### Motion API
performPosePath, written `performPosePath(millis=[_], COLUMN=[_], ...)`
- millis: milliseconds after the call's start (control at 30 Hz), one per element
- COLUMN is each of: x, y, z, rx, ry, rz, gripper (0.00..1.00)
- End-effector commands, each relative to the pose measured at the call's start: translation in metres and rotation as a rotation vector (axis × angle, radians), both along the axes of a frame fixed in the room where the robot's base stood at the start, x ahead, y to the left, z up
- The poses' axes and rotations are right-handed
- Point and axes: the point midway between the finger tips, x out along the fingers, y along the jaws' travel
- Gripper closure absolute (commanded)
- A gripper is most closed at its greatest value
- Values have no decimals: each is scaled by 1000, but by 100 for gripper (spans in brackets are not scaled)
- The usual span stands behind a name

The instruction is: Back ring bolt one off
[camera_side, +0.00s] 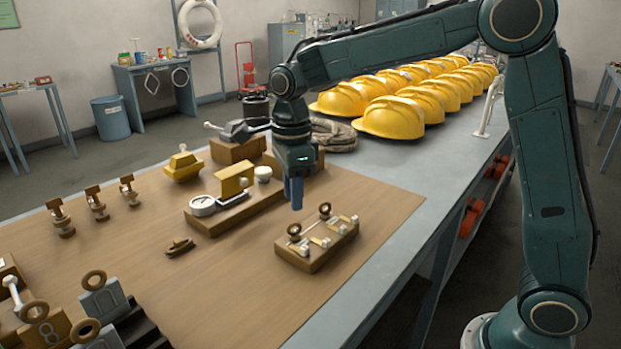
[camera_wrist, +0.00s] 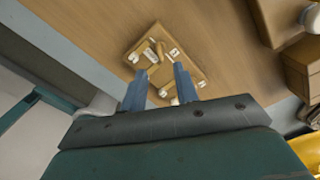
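A small wooden block (camera_side: 312,261) with pale metal fittings on top lies on the brown board. Two dark ring bolts stand on it: one ring (camera_side: 294,229) at its left end, the other ring (camera_side: 325,210) at its far end. Which one is number one I cannot tell. My gripper (camera_side: 293,207) points down above the block, near the left ring and apart from it. In the wrist view my gripper (camera_wrist: 159,70) has its two blue fingers spread, with nothing held. The block (camera_wrist: 190,72) shows beyond them, partly hidden by the fingers.
A wooden stand with a round gauge (camera_side: 203,206) and yellow block is behind to the left. A small dark piece (camera_side: 180,246) lies left. Fittings with rings (camera_side: 94,280) fill the front left corner. Yellow helmets (camera_side: 390,117) line the back. The board right of the block is clear.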

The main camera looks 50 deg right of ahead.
Motion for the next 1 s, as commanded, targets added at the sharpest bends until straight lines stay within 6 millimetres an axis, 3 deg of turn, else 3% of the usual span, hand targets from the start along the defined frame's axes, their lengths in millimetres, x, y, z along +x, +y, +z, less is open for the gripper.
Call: performPosePath(millis=[200, 500, 933, 1000], x=[-1, 0, 0, 0], y=[0, 0, 0, 0], z=[-35, -68, -75, -75], rx=[-1, -1, -1, -1], ry=[5, 3, 1, 1], rz=[0, 1, 1, 1], gripper=[70, 70, 70, 80])
